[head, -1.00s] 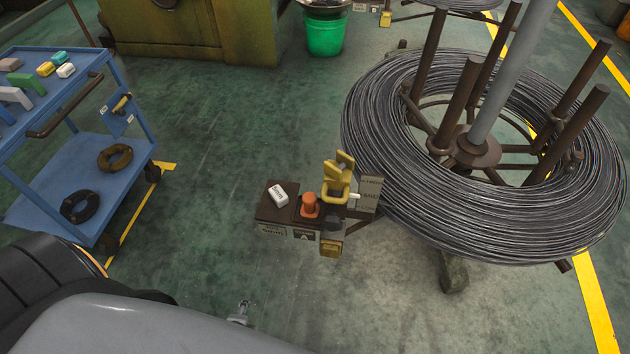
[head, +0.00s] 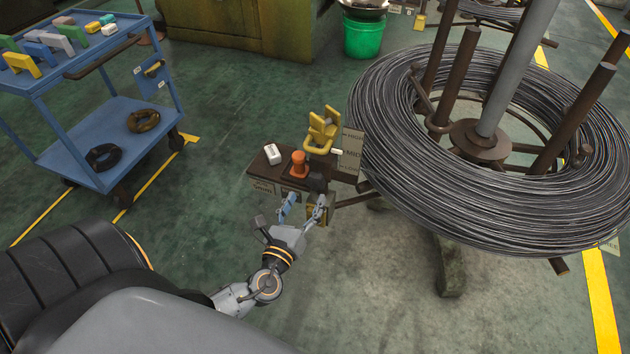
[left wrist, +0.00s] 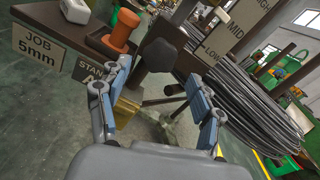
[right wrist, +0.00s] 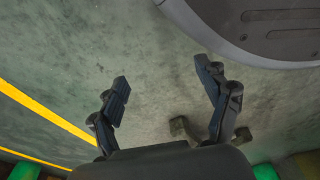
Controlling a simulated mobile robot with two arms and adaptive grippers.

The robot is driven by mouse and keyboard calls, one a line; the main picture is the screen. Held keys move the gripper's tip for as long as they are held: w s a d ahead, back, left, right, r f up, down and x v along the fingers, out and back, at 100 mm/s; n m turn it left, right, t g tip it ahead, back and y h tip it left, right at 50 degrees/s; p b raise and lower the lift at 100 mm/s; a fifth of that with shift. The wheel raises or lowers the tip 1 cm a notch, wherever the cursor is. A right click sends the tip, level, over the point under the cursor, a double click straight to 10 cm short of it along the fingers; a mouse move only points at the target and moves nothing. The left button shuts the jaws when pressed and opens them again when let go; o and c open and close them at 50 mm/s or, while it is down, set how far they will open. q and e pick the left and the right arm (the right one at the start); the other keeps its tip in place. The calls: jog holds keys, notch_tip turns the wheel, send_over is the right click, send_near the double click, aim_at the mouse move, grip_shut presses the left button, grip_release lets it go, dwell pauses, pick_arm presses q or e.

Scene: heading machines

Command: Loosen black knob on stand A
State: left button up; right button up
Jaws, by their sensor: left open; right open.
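The black knob (head: 318,183) is on the front of the dark stand box (head: 262,178), by the coil. In the left wrist view the black knob (left wrist: 160,55) is close ahead, between and just beyond the fingertips. My left gripper (head: 304,204) is open and empty in front of the stand, apart from the knob as far as I can tell; it also shows in the left wrist view (left wrist: 158,76). The stand label (left wrist: 86,71) is partly hidden by a finger. My right gripper (right wrist: 162,74) is open and empty over bare floor.
An orange button (head: 299,164), a white block (head: 272,154) and a yellow clamp (head: 321,132) are on the stand. A LOW/MID/HIGH plate (head: 351,150) stands beside the large wire coil (head: 400,175). A blue cart (head: 90,155) is at left. Floor between is clear.

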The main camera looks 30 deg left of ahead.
aim_at(314, 185)
pick_arm(q)
jog(key=x, duration=0.7)
jog(key=c, duration=1.2)
